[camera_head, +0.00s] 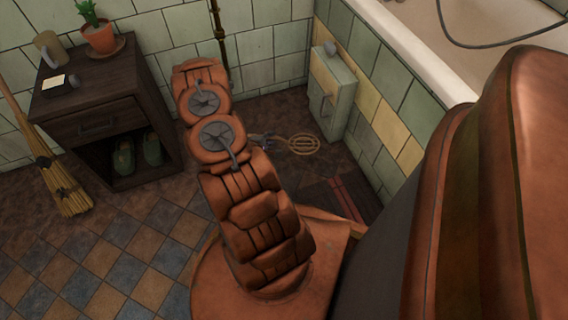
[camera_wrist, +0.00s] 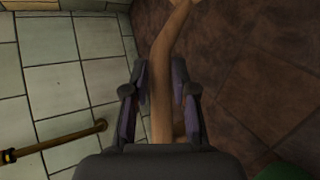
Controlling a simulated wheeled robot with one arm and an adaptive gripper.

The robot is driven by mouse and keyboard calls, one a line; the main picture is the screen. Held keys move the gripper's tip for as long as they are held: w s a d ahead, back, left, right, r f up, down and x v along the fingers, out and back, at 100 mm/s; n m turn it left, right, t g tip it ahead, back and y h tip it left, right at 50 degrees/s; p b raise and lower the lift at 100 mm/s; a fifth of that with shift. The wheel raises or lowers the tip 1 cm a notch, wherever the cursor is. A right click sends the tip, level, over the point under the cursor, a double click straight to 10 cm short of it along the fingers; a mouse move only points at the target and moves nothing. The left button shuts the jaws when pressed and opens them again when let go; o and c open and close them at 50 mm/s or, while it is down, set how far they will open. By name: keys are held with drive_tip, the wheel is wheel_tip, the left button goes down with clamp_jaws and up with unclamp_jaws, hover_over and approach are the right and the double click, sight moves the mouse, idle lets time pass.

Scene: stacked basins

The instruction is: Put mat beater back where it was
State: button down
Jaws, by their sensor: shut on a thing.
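The mat beater (camera_head: 303,144) is a tan looped head, seen past my arm in the head view, near the back corner below the pale box. My gripper (camera_head: 262,141) is partly hidden by my arm there. In the wrist view my gripper (camera_wrist: 159,78) is shut on the beater's tan handle (camera_wrist: 162,85), which runs up between the two dark fingers. The beater's looped head lies to the right of my gripper in the head view. Its height above the floor is hard to tell.
A dark cabinet (camera_head: 92,95) with a potted plant (camera_head: 100,38) and slippers (camera_head: 138,155) stands left. A broom (camera_head: 55,175) leans beside it. A pale green box (camera_head: 333,90) and bathtub (camera_head: 415,50) are right. A pipe (camera_wrist: 62,143) runs along the tiled wall.

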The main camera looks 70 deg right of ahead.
drive_tip(key=shift+s+d+f, duration=0.15)
drive_tip(key=shift+s+f, duration=0.3)
drive_tip(key=shift+f, duration=0.3)
wheel_tip(320, 180, down, 9)
drive_tip(key=b, duration=0.4)
drive_tip(key=shift+s+f, duration=0.1)
drive_tip(key=c, duration=0.9)
unclamp_jaws()
drive_tip(key=shift+c, duration=0.2)
drive_tip(key=shift+a+r, duration=0.3)
drive_tip(key=p+v, duration=0.3)
drive_tip(key=v, duration=0.8)
drive_tip(key=shift+w+a, duration=0.2)
drive_tip(key=shift+w, duration=0.05)
